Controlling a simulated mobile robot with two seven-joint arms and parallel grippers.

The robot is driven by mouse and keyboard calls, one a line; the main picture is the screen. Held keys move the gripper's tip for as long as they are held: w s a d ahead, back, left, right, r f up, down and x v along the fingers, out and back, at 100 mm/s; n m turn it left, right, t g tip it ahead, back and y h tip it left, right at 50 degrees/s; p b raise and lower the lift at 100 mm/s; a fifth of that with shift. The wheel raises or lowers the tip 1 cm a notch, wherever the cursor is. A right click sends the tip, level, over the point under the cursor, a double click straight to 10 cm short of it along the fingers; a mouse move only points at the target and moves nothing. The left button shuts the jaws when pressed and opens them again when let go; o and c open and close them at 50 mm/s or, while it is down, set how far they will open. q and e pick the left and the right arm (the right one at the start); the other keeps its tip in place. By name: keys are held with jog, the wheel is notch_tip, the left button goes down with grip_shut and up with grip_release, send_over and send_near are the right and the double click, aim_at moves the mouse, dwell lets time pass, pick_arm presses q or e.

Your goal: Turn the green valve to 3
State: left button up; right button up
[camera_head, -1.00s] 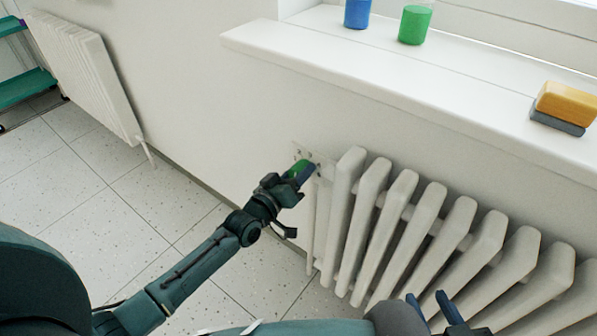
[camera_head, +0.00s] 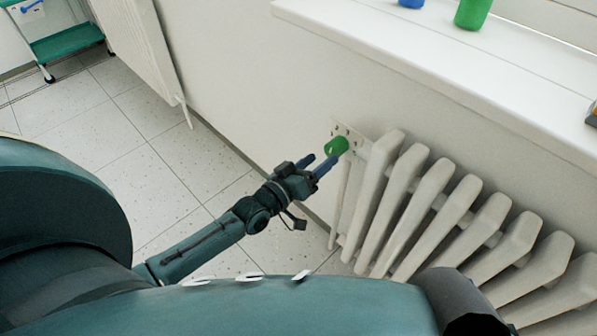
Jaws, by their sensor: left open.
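The green valve (camera_head: 336,146) is a small round knob at the upper left end of the white radiator (camera_head: 420,205), in front of a pale wall plate with dark marks. The marks are too small to read. My left gripper (camera_head: 318,164) is open, with its blue fingertips just below and left of the valve. I see no object between the fingers, and the knob's face is uncovered. Whether a fingertip touches the valve I cannot tell. My right gripper does not show.
A white windowsill (camera_head: 430,55) juts out above the radiator, with a green cup (camera_head: 472,12) and a blue cup (camera_head: 411,3) on it. A second radiator (camera_head: 140,50) hangs further left. A green cart (camera_head: 66,44) stands at the far left. The tiled floor (camera_head: 100,130) between is clear.

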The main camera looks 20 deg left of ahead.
pick_arm(q)
jog(key=v, duration=0.7)
jog(key=shift+p, duration=0.4)
